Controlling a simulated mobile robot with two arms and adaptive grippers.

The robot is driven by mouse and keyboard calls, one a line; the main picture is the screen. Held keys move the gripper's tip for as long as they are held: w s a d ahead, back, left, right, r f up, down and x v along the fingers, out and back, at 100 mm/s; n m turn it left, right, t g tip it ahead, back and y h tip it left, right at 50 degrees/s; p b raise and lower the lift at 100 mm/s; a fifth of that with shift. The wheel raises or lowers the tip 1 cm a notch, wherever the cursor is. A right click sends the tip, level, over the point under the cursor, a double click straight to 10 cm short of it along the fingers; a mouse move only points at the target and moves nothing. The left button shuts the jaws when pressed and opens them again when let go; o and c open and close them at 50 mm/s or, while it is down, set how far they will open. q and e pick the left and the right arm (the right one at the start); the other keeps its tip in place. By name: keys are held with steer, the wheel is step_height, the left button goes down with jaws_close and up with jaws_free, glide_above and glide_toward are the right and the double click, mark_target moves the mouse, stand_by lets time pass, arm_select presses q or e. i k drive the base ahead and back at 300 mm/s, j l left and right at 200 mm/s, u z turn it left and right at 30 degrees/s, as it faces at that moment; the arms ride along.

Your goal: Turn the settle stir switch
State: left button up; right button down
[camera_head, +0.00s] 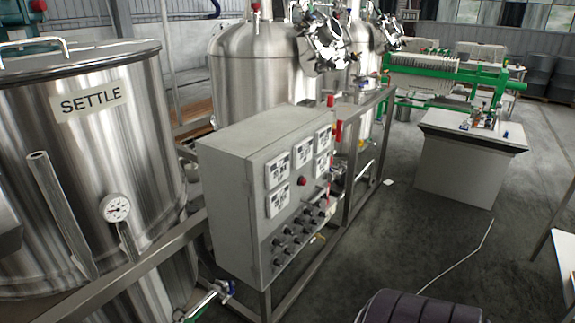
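A grey control cabinet (235,205) stands in the middle of the head view, its panel face turned to the right. Several black switches (293,235) sit in rows on the lower part of this face. Their labels are too small to read, so I cannot tell which is the settle stir switch or how it is set. The steel tank marked SETTLE (91,101) stands at the left, with a round dial gauge (116,208) on its side. Neither of my grippers is in view.
The panel also carries several square displays (278,170) and a red button (303,181). A steel frame (345,225) runs behind the cabinet. Grey floor (400,245) lies open to the right, before a bench (458,172).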

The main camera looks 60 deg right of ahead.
mark_target(286, 231)
steer(key=z, duration=1.85)
